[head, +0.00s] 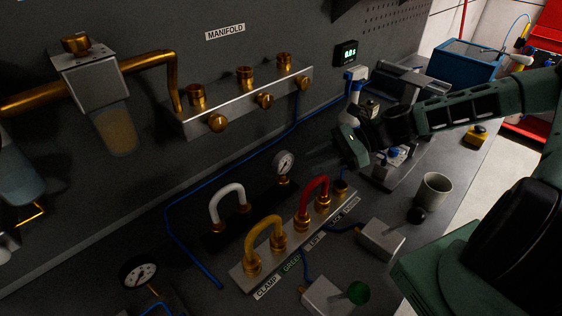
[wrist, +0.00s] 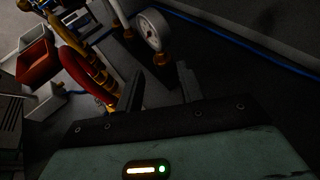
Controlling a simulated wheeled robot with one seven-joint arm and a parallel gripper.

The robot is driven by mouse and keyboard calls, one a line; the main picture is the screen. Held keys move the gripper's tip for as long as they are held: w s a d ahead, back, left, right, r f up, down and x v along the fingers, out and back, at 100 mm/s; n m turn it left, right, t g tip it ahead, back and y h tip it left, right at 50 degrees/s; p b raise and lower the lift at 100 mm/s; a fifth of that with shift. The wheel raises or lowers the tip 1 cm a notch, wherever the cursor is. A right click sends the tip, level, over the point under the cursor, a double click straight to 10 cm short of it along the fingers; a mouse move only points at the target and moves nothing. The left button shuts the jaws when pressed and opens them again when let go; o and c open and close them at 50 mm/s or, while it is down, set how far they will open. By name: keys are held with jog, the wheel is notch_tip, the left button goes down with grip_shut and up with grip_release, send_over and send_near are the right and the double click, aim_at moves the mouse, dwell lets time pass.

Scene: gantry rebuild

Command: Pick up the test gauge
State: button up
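A small gauge (head: 284,163) with a white dial stands upright on a brass fitting on a black block, behind the hoses in the head view. It also shows at the top of the wrist view (wrist: 153,30), beyond my fingertips. A second gauge (head: 139,271) lies at the lower left; no label shows which is the test gauge. My gripper (head: 318,160) is to the right of the upright gauge, apart from it. In the wrist view my gripper (wrist: 161,82) is open, its dark fingers apart with nothing between them.
Red (head: 316,190), yellow (head: 263,236) and white (head: 227,200) looped hoses stand close to the upright gauge. The manifold (head: 245,100) is on the wall behind. A blue tube (head: 172,215) runs along the bench. A cup (head: 434,188) stands at right.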

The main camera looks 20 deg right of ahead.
aim_at(282, 174)
jog(key=x, duration=0.4)
jog(key=shift+a+p, duration=0.1)
jog(key=shift+p, duration=0.2)
jog(key=p+x, duration=0.1)
jog(key=x, duration=0.3)
jog(key=shift+w+a+r+p, duration=0.15)
jog(key=shift+r+p, duration=0.05)
jog(key=shift+p, duration=0.2)
jog(key=shift+w+a+f, duration=0.15)
jog(key=shift+a+f, duration=0.15)
jog(key=shift+a, duration=0.05)
grip_shut()
